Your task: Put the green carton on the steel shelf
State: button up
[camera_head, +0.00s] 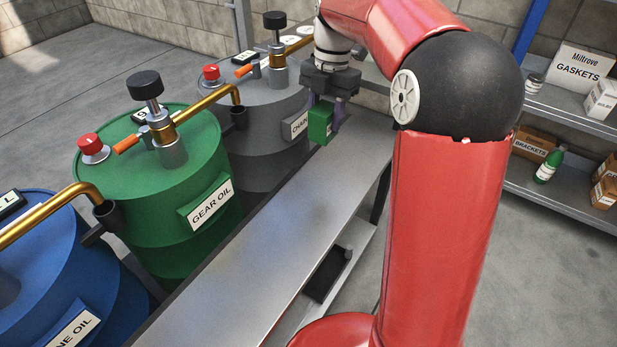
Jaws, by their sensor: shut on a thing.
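The green carton (320,122) is held in my gripper (329,106), which points down and is shut on it. The carton hangs over the far part of a long steel surface (262,232) in front of the drums. I cannot tell how much gap lies under it. One finger shows at the carton's right side; the other is mostly hidden. A grey steel shelf unit (556,190) with blue uprights stands at the right against the wall. I cannot tell from this view which of the two is the named steel shelf.
Green (150,225), grey (262,105) and blue (70,262) drums with pumps line the left. The right unit bears cartons, a GASKETS box (577,69) and a green bottle (549,165). A dark tray (327,274) lies below the long surface, whose top is clear.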

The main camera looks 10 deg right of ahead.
notch_tip(320, 180, down, 14)
jog(key=shift+b, duration=0.75)
jog(key=shift+f, duration=0.1)
jog(key=o, duration=1.3)
